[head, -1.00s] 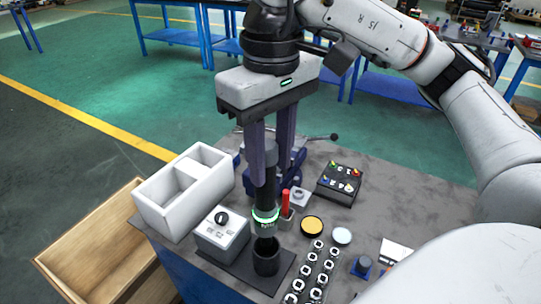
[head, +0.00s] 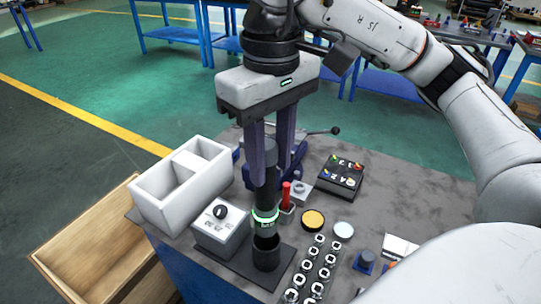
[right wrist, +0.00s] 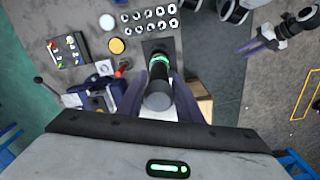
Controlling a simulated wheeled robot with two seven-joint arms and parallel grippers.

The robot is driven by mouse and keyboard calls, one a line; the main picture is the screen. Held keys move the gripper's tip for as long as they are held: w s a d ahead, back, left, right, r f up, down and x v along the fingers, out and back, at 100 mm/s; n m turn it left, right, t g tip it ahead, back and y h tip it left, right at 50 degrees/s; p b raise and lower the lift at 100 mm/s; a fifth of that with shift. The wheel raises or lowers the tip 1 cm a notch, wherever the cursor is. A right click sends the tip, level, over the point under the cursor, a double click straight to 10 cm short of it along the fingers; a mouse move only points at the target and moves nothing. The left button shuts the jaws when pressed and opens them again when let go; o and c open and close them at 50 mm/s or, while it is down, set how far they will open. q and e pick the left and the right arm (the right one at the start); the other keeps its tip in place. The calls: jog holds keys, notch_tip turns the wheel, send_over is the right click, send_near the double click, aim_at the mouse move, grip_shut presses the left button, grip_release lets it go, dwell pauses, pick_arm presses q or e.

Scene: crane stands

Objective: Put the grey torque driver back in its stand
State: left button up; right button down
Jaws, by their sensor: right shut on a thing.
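My right gripper (head: 268,185) points down and is shut on the dark grey torque driver (head: 267,173), which is upright with a glowing green ring near its lower part. The dark round cup of the stand (head: 267,259) is on a flat dark base plate, directly below the driver. The driver's lower end is at the cup's mouth; I cannot tell whether it has entered. In the right wrist view the driver's top (right wrist: 158,102) shows between the fingers and hides most of the stand.
A grey box with a black knob (head: 220,228) stands close left of the stand, with a white divided bin (head: 165,205) beyond it. A red-handled tool (head: 286,195), a yellow disc (head: 313,220) and rows of sockets (head: 312,268) lie to the right. A blue vise is behind.

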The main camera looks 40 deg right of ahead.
aim_at(270, 209)
jog(key=shift+f+b, duration=0.4)
jog(key=shift+f, duration=0.1)
jog(key=shift+f+b, duration=0.55)
jog(key=shift+f, duration=0.05)
jog(key=shift+f+b, duration=0.65)
jog(key=shift+f, duration=0.05)
jog(key=shift+f+b, duration=0.6)
jog(key=shift+f, duration=0.1)
jog(key=shift+f+b, duration=0.8)
jog(key=shift+f, duration=0.1)
jog(key=c, duration=1.3)
grip_release()
pick_arm(q)
jog(key=f, duration=0.4)
jog(key=shift+w+d, duration=0.2)
jog(key=shift+d, duration=0.2)
pick_arm(e)
jog(key=shift+o, duration=0.6)
jog(key=shift+f, duration=0.1)
